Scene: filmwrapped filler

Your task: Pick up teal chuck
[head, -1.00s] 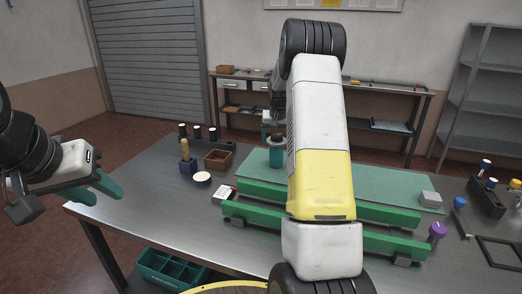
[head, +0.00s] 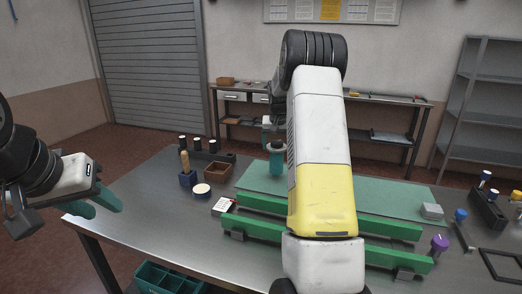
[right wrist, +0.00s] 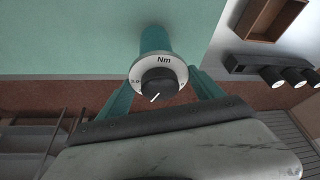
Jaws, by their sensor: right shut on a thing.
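The teal chuck (right wrist: 155,38) is a teal cylinder with a white ring marked "Nm" and a black knob. In the right wrist view it sits between the two teal fingers of my right gripper (right wrist: 163,82), which is shut on it. In the head view the chuck (head: 276,162) shows over the green mat, left of my right arm, which hides part of it. I cannot tell whether it is clear of the mat. My left gripper (head: 97,202) is open and empty, off the table's left edge.
Green rails (head: 250,229) lie in front of the mat (head: 385,198). A brown box (head: 217,171), a wooden-handled tool in a blue holder (head: 187,178) and a white-topped round piece (head: 201,190) stand left. A grey block (head: 432,211) and purple knob (head: 439,243) are right.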

